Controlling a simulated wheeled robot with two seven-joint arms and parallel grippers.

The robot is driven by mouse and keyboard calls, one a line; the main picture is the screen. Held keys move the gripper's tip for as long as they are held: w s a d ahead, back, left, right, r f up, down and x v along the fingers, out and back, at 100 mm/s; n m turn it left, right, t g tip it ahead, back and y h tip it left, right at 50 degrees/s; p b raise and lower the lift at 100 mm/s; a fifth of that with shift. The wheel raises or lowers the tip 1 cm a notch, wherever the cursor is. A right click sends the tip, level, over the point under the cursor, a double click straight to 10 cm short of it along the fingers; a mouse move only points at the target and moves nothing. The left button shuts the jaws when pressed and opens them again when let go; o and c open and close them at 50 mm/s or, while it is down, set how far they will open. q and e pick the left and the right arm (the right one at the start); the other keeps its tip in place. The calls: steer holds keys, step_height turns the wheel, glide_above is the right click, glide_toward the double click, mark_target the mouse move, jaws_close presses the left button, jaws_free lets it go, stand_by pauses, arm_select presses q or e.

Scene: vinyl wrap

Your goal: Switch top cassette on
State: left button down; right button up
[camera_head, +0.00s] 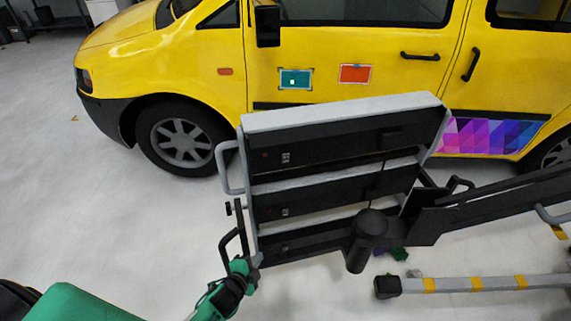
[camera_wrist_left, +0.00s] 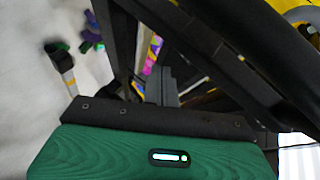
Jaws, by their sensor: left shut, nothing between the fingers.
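The top cassette (camera_head: 340,140) is the uppermost of three dark, grey-edged panels on a stand in front of a yellow van. A small red spot (camera_head: 265,156) and a small light switch panel (camera_head: 286,157) show near its left end; the switch position is too small to tell. The middle cassette (camera_head: 335,190) and bottom cassette (camera_head: 310,240) hang below it. My left gripper (camera_head: 243,268) is shut and empty near the lower left corner of the stack, well below the top switch. Its grey fingers (camera_wrist_left: 160,86) show in the left wrist view. My right gripper is out of view.
A grey side handle (camera_head: 226,168) and a black lower handle (camera_head: 233,240) stick out left of the stack. A black support arm (camera_head: 480,208) reaches in from the right. A striped base leg (camera_head: 480,284) lies low right. The floor left is clear.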

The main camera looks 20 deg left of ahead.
mark_target(286, 158)
arm_select(q)
steer(key=w+d+r+m+t+h, duration=0.1)
steer(key=r+m+t, duration=0.1)
steer(key=r, duration=1.1)
steer(key=w+d+r+m+t+h, duration=0.1)
steer(key=r+m, duration=0.4)
steer(key=r, duration=0.8)
steer(key=shift+w+d+t+h+b, duration=0.4)
steer(key=shift+w+d+t, duration=0.3)
steer(key=shift+t, duration=0.5)
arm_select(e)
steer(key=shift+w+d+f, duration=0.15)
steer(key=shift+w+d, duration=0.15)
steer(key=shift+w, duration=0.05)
arm_select(q)
steer(key=shift+s+d, duration=0.1)
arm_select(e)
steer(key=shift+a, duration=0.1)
